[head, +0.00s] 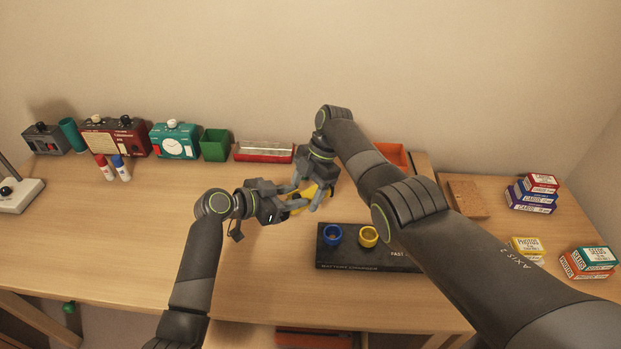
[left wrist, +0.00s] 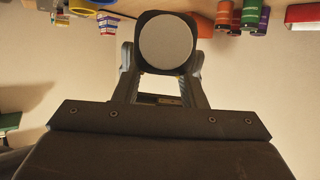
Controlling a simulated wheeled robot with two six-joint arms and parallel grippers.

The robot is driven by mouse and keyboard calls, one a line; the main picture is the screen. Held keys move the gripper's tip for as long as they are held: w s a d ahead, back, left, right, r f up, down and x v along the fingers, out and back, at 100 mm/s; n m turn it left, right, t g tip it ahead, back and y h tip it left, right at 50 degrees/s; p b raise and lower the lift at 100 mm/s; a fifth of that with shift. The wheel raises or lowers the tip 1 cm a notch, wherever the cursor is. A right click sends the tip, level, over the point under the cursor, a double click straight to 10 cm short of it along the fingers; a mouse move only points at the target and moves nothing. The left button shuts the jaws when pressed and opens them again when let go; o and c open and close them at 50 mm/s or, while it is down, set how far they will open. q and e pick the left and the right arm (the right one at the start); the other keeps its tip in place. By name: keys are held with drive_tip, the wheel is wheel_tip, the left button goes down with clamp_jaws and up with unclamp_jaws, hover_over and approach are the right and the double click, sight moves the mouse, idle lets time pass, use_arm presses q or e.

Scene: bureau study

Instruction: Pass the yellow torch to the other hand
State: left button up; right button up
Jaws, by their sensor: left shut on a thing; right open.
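The yellow torch (head: 307,193) is held above the desk near the middle of the head view, partly hidden by both grippers. My left gripper (head: 292,198) is shut on it from the left. In the left wrist view the torch's round pale end with a dark rim (left wrist: 165,42) sits between the left fingers. My right gripper (head: 317,187) is open and reaches down at the torch from above and behind, its fingers close beside the yellow body. Whether they touch it I cannot tell.
A black battery charger (head: 331,259) with a blue and a yellow ring lies just in front, right of the grippers. A red tray (head: 264,158), a green bin (head: 214,145) and a teal timer box (head: 175,141) line the back. Small cartons stand at right. The desk's left middle is clear.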

drive_tip(key=shift+a+f, duration=0.1)
drive_tip(key=shift+f, duration=0.15)
drive_tip(key=c, duration=1.1)
use_arm(q)
drive_tip(key=o, duration=1.4)
drive_tip(key=shift+c, duration=0.2)
use_arm(e)
drive_tip(key=shift+s, duration=0.1)
drive_tip(key=shift+c, duration=0.8)
